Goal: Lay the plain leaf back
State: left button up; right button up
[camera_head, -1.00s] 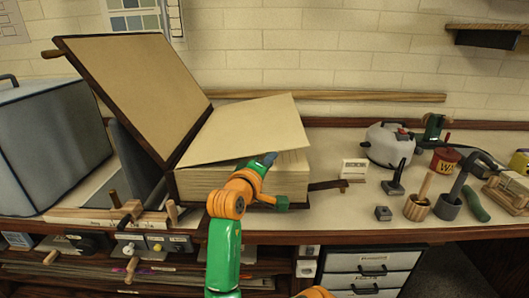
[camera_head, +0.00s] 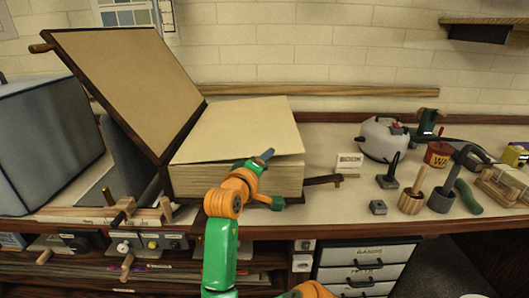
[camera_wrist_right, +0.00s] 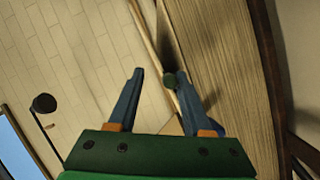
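The big book lies open on the bench, its brown-edged cover (camera_head: 130,85) leaning back to the left. The plain leaf (camera_head: 235,128) is a cream sheet lying low over the thick page block (camera_head: 210,180), its front right edge slightly raised. My right gripper (camera_head: 265,156) is at the book's front edge, beside the leaf. In the right wrist view its blue fingers (camera_wrist_right: 160,88) are apart, with a thin pale edge between them and the striped page block (camera_wrist_right: 220,70) at the right. Whether they touch the leaf cannot be told. My left gripper is out of view.
A grey-blue box (camera_head: 45,145) stands left of the book. A wooden bar (camera_head: 323,180) juts out at its right. Further right are a small white block (camera_head: 349,162), a white pot (camera_head: 383,138) and a mortar (camera_head: 411,202). Drawers (camera_head: 367,268) sit below the bench.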

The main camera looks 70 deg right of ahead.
jog(key=shift+a, duration=0.1)
jog(key=a+r, duration=0.1)
jog(key=a, duration=0.6)
jog(key=shift+s+b, duration=0.15)
jog(key=shift+b, duration=0.25)
jog(key=shift+d, duration=0.15)
